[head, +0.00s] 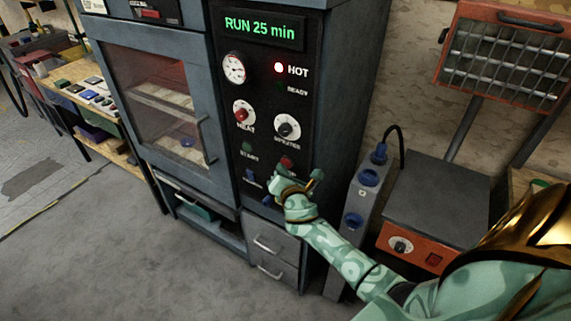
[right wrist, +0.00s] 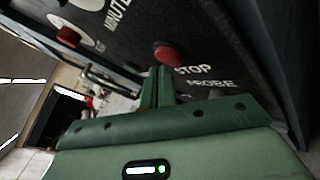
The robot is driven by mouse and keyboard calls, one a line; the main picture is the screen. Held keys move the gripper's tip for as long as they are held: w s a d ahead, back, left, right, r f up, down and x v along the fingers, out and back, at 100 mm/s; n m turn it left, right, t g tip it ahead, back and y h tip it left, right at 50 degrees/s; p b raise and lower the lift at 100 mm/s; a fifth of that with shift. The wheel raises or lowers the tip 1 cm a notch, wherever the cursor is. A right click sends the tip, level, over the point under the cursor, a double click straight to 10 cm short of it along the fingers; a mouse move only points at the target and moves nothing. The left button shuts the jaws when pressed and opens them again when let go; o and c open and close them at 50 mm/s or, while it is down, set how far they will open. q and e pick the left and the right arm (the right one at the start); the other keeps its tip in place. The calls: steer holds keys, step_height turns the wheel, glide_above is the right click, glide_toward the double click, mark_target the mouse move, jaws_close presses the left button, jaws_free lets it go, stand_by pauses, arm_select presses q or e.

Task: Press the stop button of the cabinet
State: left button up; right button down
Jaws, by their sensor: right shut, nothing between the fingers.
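The cabinet (head: 345,60) is dark grey with a black control panel. Its green display (head: 260,29) reads RUN 25 min, the red HOT lamp (head: 279,68) is lit and the READY lamp is dark. The red stop button (head: 287,162) is low on the panel, just above my right gripper (head: 279,176). In the right wrist view the stop button (right wrist: 168,54) sits beside its STOP label, right at the tips of my shut, empty right gripper (right wrist: 161,70). I cannot tell whether they touch. The left gripper is out of view.
A green start button (head: 247,147) and red-centred heat knob (head: 242,113) are on the same panel. Right of the cabinet stand a grey post with blue sockets (head: 369,178) and an orange-fronted box (head: 438,200). A wooden bench (head: 73,75) is at left. The floor in front is clear.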

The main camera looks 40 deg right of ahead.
steer(key=shift+w+d, duration=0.15)
steer(key=shift+d, duration=0.2)
stand_by(0.7)
steer(key=shift+a, duration=0.15)
stand_by(0.3)
steer(key=shift+s+a, duration=0.3)
steer(key=shift+a, duration=0.3)
steer(key=a, duration=0.1)
steer(key=s+a, duration=0.1)
steer(key=a, duration=0.1)
steer(key=s+a, duration=0.1)
steer(key=shift+a, duration=0.3)
stand_by(0.8)
